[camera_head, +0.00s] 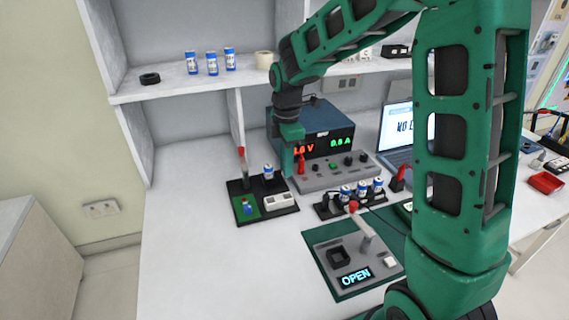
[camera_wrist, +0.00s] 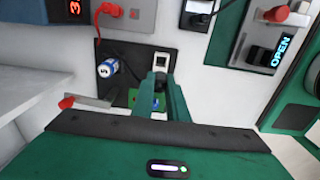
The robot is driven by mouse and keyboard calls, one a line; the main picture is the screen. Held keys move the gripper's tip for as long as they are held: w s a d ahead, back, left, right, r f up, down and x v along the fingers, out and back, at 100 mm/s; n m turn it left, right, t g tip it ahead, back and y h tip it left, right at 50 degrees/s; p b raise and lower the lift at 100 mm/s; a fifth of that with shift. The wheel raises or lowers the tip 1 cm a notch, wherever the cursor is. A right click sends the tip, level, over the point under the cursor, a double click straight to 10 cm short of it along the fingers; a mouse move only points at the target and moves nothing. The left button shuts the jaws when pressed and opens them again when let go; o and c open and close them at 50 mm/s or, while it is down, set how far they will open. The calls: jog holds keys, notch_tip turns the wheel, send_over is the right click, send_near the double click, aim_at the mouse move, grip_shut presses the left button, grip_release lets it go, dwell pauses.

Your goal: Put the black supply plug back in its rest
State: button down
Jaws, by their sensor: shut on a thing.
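My gripper (camera_head: 288,163) points down in front of the blue power supply (camera_head: 318,127), above the back of a black fixture board (camera_head: 282,211). In the wrist view my gripper's fingers (camera_wrist: 162,92) are close together on a small dark piece (camera_wrist: 160,78), which looks like the black supply plug; most of it is hidden between them. A red plug (camera_head: 301,163) stands on the grey panel (camera_head: 345,171) below the supply. Another red piece (camera_head: 398,178) stands farther right. I cannot tell for certain which part is the black plug's rest.
The black board carries an upright lever with a red knob (camera_head: 241,151), a blue-white can (camera_head: 268,171) and a white block (camera_head: 279,200). A rack with several cans (camera_head: 362,188) and a grey device reading OPEN (camera_head: 355,277) stand to the right. The front-left table (camera_head: 190,260) is clear.

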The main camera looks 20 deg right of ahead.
jog(key=shift+d+f, duration=0.1)
jog(key=shift+f, duration=2.8)
jog(key=shift+s+f, duration=0.1)
jog(key=shift+f, duration=1.5)
jog(key=c, duration=1.7)
grip_release()
jog(key=shift+o, duration=0.2)
jog(key=shift+r, duration=0.1)
notch_tip(320, 180, up, 10)
jog(key=shift+r, duration=0.2)
